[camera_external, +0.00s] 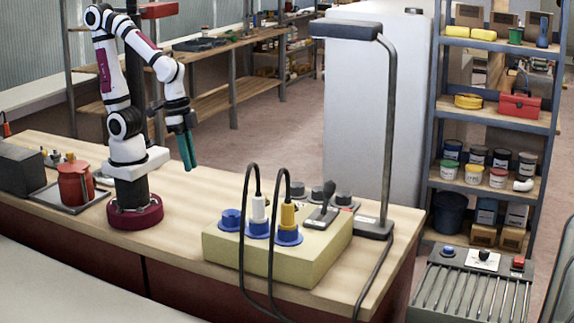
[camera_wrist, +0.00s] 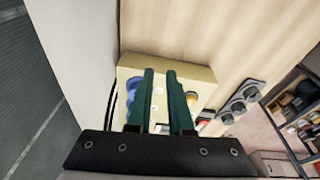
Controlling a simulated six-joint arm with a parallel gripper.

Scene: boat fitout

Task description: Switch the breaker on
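The breaker is a black lever (camera_external: 326,196) on a small grey plate on top of the cream-yellow box (camera_external: 240,249). The lever stands up, leaning slightly to the right in the external view. My gripper (camera_external: 190,168) hangs over the bench with its green fingers pointing down, left of and behind the box, well apart from the lever. In the wrist view the two fingers (camera_wrist: 160,73) have a gap between them and hold nothing. The box (camera_wrist: 140,64) lies beyond them there; the fingers and mount hide part of it, and I cannot make out the lever clearly.
Blue sockets (camera_external: 230,219), a white plug (camera_external: 258,207) and a yellow plug (camera_external: 288,216) with looping black cables crowd the box's left side. A row of round knobs (camera_external: 343,199) sits behind the lever. A tall lamp post (camera_external: 387,140) stands to the right. Bench between my base and box is clear.

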